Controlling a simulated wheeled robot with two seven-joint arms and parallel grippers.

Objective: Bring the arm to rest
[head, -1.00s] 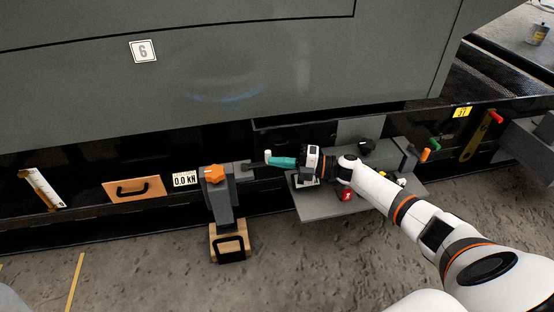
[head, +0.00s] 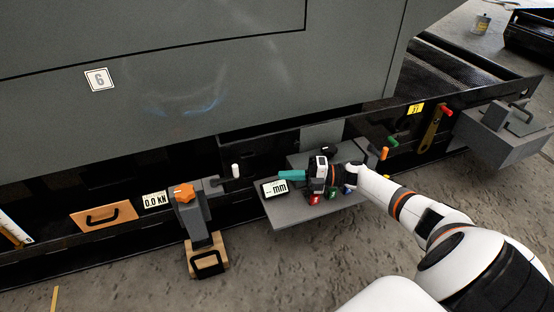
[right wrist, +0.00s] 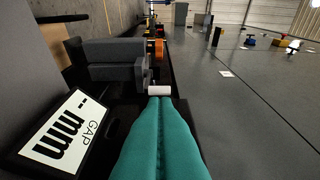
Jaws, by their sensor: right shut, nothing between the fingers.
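My right arm (head: 398,200) reaches in from the lower right of the head view. My right gripper (head: 291,175) has teal fingers, shut and empty, pointing left above a grey shelf. In the right wrist view the teal fingers (right wrist: 160,135) lie together with nothing between them. A small white-tipped lever (head: 235,171) stands left of the fingertips, apart from them in the head view. In the wrist view its white tip (right wrist: 159,90) appears just beyond the fingertips. My left gripper is not in view.
The grey shelf (head: 290,217) carries a gap display (head: 274,188) reading "-- mm" and several coloured parts. A jack-like stand with an orange knob (head: 184,192) is to the left. A large grey panel (head: 200,70) overhangs the shelf. Open floor (head: 120,270) lies in front.

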